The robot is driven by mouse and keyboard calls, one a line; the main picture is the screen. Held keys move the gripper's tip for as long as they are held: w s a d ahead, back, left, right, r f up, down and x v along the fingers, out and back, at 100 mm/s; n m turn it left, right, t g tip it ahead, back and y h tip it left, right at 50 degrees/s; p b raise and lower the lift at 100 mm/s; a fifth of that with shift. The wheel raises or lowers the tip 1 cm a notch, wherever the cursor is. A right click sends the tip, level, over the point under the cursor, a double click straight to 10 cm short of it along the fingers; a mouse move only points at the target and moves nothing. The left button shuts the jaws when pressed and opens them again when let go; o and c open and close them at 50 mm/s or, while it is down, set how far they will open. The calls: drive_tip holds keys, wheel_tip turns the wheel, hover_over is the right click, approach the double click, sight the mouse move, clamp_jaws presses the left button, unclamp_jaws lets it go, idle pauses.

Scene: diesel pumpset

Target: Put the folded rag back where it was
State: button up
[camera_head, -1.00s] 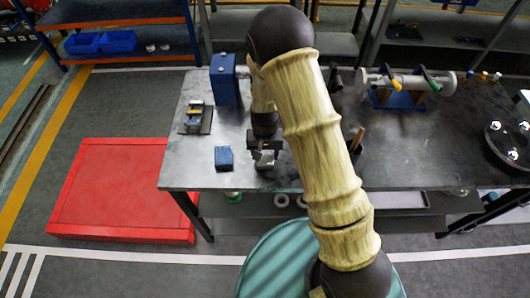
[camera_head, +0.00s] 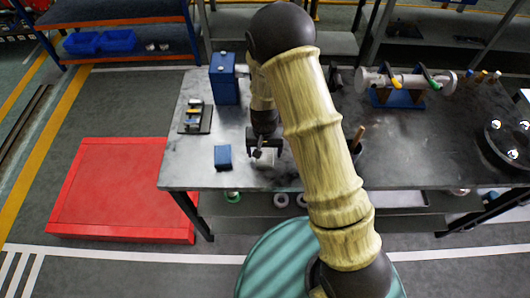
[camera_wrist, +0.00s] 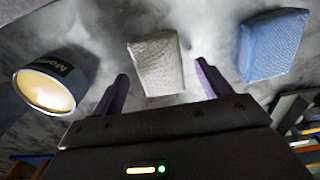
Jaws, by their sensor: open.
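A pale grey, cloth-textured folded block (camera_wrist: 158,64) lies on the steel bench; it looks like a folded rag. It also shows under my gripper in the head view (camera_head: 265,159). A similar blue block (camera_wrist: 272,44) lies beside it, apart, and shows to its left in the head view (camera_head: 222,157). I cannot tell from looks alone which one the task names. My gripper (camera_wrist: 162,76) is open, its two purple fingers apart with the grey block between or just beyond their tips. In the head view my gripper (camera_head: 263,150) is partly hidden by my arm.
A labelled can with a yellowish end (camera_wrist: 46,88) stands near the left finger. On the bench (camera_head: 185,170) are a blue box (camera_head: 224,78), a small dark tray (camera_head: 196,117) and a pipe on a blue stand (camera_head: 405,82). A red platform (camera_head: 125,190) lies on the floor left.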

sight(265, 156)
wheel_tip(265, 156, up, 11)
drive_tip(key=b, duration=0.1)
idle(0.3)
idle(0.5)
drive_tip(key=s+d+r+t, duration=0.2)
drive_tip(key=s+d+r, duration=0.6)
drive_tip(key=s+d, duration=0.4)
drive_tip(key=shift+s+d+r+t, duration=0.2)
drive_tip(key=shift+d+t, duration=0.1)
drive_tip(key=shift+d, duration=0.55)
